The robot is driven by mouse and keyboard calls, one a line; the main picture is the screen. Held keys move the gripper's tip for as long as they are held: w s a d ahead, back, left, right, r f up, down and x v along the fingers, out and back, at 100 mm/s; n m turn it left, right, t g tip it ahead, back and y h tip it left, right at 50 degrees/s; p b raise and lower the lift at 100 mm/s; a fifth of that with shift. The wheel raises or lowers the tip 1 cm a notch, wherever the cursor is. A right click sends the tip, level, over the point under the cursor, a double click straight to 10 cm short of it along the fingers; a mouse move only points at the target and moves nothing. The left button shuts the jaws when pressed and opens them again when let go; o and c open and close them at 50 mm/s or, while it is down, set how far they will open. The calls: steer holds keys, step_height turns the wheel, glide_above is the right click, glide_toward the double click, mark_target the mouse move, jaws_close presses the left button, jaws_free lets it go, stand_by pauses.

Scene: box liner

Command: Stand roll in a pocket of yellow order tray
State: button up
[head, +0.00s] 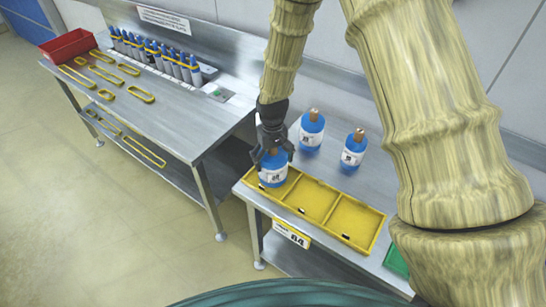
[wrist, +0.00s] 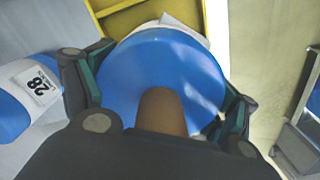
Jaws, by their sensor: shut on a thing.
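My gripper (head: 271,153) is shut on a blue roll (head: 273,174) with a white label and a brown core. The held roll is upright at the left end of the yellow order tray (head: 345,250); I cannot tell if its base touches the tray floor. In the wrist view the blue top of this roll (wrist: 190,70) fills the middle between the fingers, with part of the yellow tray (wrist: 217,20) behind it. The tray's middle and right pockets are empty. Its left pocket is mostly hidden by the roll.
Two more blue rolls stand behind the tray, one (head: 312,130) nearer my gripper and one (head: 353,149) to the right. A label plate (head: 291,234) is on the table's front edge. Another steel table (head: 130,85) at left holds bottles, yellow frames and a red bin (head: 67,46).

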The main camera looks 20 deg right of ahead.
steer(key=shift+f, duration=0.15)
steer(key=shift+f, duration=0.1)
steer(key=o, duration=1.6)
steer(key=shift+c, duration=0.2)
steer(key=shift+r+b, duration=1.9)
steer(key=shift+r, duration=4.2)
